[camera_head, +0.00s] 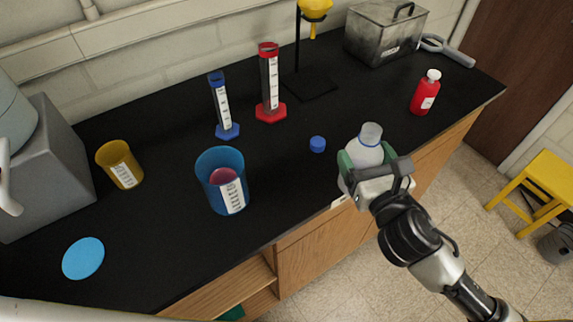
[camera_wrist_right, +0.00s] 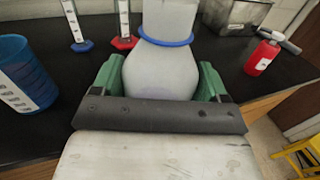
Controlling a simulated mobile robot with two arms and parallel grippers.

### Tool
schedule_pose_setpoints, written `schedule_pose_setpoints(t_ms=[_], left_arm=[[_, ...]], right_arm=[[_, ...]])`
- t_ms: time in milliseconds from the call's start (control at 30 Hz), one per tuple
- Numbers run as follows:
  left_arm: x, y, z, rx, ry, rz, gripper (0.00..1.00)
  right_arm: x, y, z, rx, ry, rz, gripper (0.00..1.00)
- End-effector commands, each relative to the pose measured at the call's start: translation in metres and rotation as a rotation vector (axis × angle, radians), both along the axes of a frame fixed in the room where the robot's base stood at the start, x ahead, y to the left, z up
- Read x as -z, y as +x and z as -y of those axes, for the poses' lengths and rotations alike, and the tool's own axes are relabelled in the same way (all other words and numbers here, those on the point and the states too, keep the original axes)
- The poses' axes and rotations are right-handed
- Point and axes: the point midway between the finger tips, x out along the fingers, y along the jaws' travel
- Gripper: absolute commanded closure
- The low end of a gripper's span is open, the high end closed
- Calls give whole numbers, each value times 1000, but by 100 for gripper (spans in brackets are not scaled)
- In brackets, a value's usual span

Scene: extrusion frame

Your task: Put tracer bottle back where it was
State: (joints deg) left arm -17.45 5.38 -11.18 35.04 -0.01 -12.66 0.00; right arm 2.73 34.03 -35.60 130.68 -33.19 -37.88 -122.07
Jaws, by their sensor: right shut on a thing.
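A pale, translucent bottle (camera_head: 368,150), which I take to be the tracer bottle, is in my right gripper (camera_head: 364,168) at the counter's front edge. The green-padded fingers of my right gripper (camera_wrist_right: 160,84) close on both sides of its body. The bottle (camera_wrist_right: 162,66) looks roughly upright, open at the top, with a blue ring at its neck. Its base is hidden, so I cannot tell if it touches the counter. A blue cap (camera_head: 317,144) lies on the counter to its left. A blue beaker (camera_head: 210,165) with pinkish content stands further left. My left gripper is not in view.
On the black counter (camera_head: 290,190) are a light blue disc (camera_head: 83,258), a yellow beaker (camera_head: 120,165), a blue cylinder (camera_head: 222,105), a red cylinder (camera_head: 269,85), a red bottle (camera_head: 425,93) and a metal box (camera_head: 385,35). A yellow stool (camera_head: 550,178) stands on the floor.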

Motion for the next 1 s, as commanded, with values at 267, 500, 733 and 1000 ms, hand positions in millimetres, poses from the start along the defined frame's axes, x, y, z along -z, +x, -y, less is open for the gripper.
schedule_pose_setpoints(t_ms=[267,500,733,1000], left_arm=[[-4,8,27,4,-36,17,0],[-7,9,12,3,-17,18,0],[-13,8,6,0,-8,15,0],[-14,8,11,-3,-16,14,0]], right_arm=[[-41,45,-17,-152,-3,5,59],[-44,60,-26,-178,8,-3,59],[-15,71,-75,-178,13,-4,59],[16,82,-121,-175,9,-2,59]])
